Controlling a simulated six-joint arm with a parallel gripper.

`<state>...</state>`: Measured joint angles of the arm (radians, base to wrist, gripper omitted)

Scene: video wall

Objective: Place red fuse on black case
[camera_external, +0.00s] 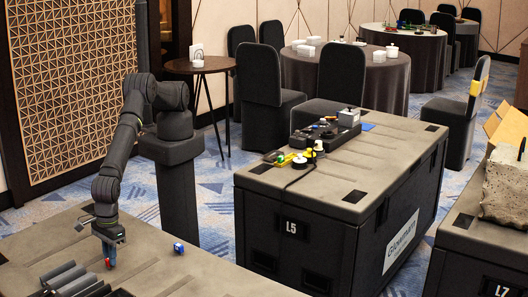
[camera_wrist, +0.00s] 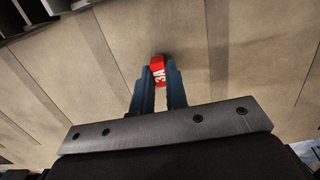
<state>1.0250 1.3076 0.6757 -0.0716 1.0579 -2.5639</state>
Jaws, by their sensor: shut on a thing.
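The red fuse (camera_wrist: 159,72), marked "3A", is between the blue fingers of my gripper (camera_wrist: 158,88) in the wrist view. In the external view my gripper (camera_external: 109,250) points down at the lower left, with the red fuse (camera_external: 108,264) showing at its tips. The fuse is at or just above the tan top of the near case (camera_external: 215,280); I cannot tell if it touches. A large black case (camera_external: 290,245) marked "L5" stands to the right, across a gap. Which case the task means is not clear.
A small blue fuse-like block (camera_external: 178,248) lies right of my gripper. Dark slotted racks (camera_external: 72,282) lie at the lower left. Devices and a cable (camera_external: 318,140) sit on the L5 case's far part. Another case (camera_external: 490,262), marked "L7", bears a rough stone block (camera_external: 505,188).

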